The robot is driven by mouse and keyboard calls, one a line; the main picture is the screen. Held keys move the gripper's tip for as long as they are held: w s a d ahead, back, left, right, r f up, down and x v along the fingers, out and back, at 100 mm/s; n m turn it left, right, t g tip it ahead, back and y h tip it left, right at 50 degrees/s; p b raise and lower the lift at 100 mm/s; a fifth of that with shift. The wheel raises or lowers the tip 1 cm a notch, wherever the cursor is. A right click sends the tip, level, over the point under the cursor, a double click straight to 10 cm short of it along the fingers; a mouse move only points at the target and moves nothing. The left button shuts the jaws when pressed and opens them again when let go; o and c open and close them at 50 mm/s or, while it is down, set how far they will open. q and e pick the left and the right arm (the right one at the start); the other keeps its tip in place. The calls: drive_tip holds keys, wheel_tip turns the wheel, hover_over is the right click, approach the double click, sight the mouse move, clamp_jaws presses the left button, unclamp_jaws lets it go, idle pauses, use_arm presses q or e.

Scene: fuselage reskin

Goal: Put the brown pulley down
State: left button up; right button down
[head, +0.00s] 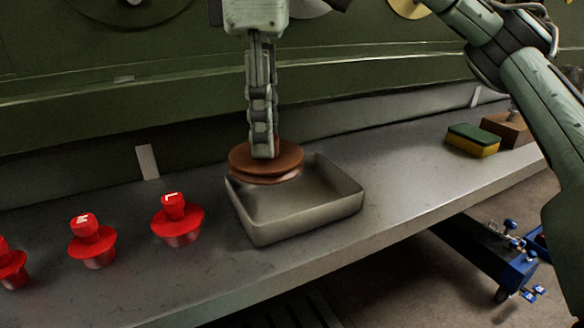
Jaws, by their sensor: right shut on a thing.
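The brown pulley (284,165) is a round, grooved disc at the back left corner of a grey tray. My right gripper (264,150) points down and is shut on the pulley at its top middle. The pulley overlaps the tray's back left rim in the head view; I cannot tell whether it touches the tray. The grey tray (305,222) is square and shallow, and its visible inside is empty. My left gripper is not in view.
Several red plugs (177,222) stand left of the tray on the grey shelf (408,150). A green and yellow sponge (471,141) and a wooden block (508,127) lie at the right. A green panel wall rises behind. The shelf between tray and sponge is clear.

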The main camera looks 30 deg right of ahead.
sight(292, 151)
drive_tip(key=d+f, duration=0.1)
drive_tip(key=s+d+f, duration=0.1)
drive_tip(key=d, duration=0.1)
wheel_tip(292, 151, down, 4)
drive_tip(key=shift+f, duration=0.1)
drive_tip(key=c, duration=1.2)
unclamp_jaws()
wheel_tip(292, 151, up, 12)
drive_tip(key=shift+r, duration=0.1)
